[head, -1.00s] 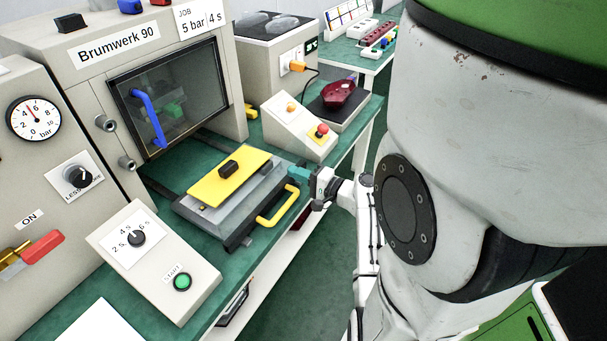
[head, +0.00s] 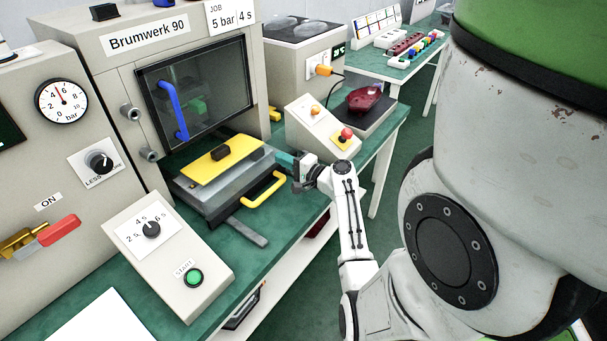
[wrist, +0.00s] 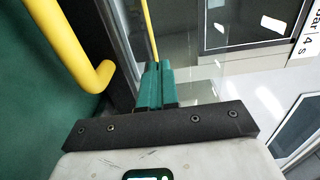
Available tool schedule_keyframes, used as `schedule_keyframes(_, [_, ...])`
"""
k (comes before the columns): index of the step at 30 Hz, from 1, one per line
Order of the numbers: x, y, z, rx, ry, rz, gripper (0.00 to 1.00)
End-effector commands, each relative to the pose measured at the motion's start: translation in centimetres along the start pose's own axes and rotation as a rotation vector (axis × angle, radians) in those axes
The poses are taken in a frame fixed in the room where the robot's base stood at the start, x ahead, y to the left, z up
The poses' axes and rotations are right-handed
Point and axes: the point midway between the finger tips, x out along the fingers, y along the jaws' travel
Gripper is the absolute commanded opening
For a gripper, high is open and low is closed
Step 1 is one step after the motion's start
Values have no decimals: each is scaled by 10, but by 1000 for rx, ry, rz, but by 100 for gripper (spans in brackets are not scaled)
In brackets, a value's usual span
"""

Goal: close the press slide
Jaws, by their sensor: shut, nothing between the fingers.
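The press slide (head: 197,199) is a grey tray with a yellow plate (head: 215,162) on top and a yellow loop handle (head: 262,189) in front. It sits on dark rails (head: 247,234), its back part at the press opening and its front outside. The rails stick out in front of it. My gripper (head: 277,157) is shut and empty, its teal fingers at the slide's right front side, right of the handle. In the wrist view the shut fingers (wrist: 155,86) point at the slide, with the handle (wrist: 78,50) on the left. Contact is hard to confirm.
The press (head: 120,75) has a window with a blue handle (head: 172,110). A START box (head: 180,260) is at front left.

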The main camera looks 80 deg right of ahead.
Motion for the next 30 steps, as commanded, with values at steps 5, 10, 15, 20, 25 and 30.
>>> schedule_keyframes(5, [53,3,1,0,-5,-5,0])
schedule_keyframes(10, [93,4,1,0,-3,-4,0])
schedule_keyframes(15, [124,3,1,1,-2,-3,0])
schedule_keyframes(20, [143,2,1,0,-2,-2,0])
schedule_keyframes(25, [146,0,0,0,0,1,0])
schedule_keyframes(30, [146,0,0,0,0,1,0])
